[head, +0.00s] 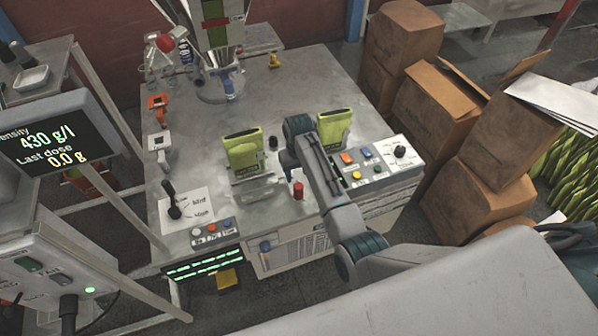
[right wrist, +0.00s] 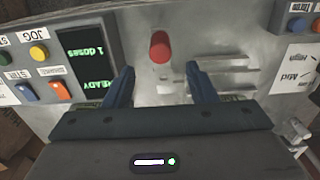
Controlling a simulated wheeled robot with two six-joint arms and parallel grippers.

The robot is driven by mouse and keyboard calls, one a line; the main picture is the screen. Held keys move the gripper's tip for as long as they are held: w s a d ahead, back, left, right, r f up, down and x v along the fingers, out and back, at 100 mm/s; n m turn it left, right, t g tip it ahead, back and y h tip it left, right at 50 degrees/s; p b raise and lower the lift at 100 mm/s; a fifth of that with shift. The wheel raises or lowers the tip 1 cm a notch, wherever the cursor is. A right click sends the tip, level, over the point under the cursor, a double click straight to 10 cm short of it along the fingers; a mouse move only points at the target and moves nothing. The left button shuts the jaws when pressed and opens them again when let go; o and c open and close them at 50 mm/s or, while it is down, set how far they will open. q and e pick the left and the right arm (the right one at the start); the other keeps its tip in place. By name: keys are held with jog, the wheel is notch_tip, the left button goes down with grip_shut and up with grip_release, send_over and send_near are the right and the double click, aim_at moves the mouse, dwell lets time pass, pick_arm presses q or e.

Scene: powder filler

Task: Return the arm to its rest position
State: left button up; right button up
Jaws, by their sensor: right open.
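My right arm reaches in from the lower right over the grey machine table (head: 200,120). Its gripper points down above the table between two green pouches, and its fingertips are hard to make out in the head view. In the right wrist view the gripper (right wrist: 161,88) is open, with two dark blue fingers apart and nothing between them. A red knob (right wrist: 160,47) stands just beyond the fingertips; it also shows in the head view (head: 298,191), below the gripper. My left gripper is not in view.
Green pouches stand left (head: 243,153) and right (head: 334,129) of the arm. A button panel (head: 378,160) is at the table's right edge. A lever (head: 173,200) is front left. Cardboard boxes (head: 500,139) stack right. A display (head: 48,135) stands left.

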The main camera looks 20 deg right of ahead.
jog(key=shift+r, duration=0.25)
dwell(0.3)
jog(key=s+d+f+b, duration=0.1)
jog(key=s+d+f, duration=0.1)
jog(key=s+f, duration=0.55)
jog(key=s+d+f, duration=0.1)
jog(key=s+f, duration=0.4)
jog(key=f, duration=0.6)
jog(key=s+d+f+b, duration=0.1)
jog(key=s+d+f, duration=0.1)
jog(key=s+f, duration=0.6)
jog(key=s+d+f, duration=0.2)
jog(key=s+f, duration=0.3)
jog(key=s, duration=0.6)
jog(key=s+d+f, duration=0.2)
jog(key=s+f, duration=0.4)
jog(key=s, duration=0.5)
jog(key=s+d+f+t+b, duration=0.1)
jog(key=s+d+f, duration=0.1)
jog(key=s+f, duration=0.4)
jog(key=s, duration=0.5)
jog(key=shift+s+d+h, duration=0.25)
jog(key=shift+d+h, duration=0.15)
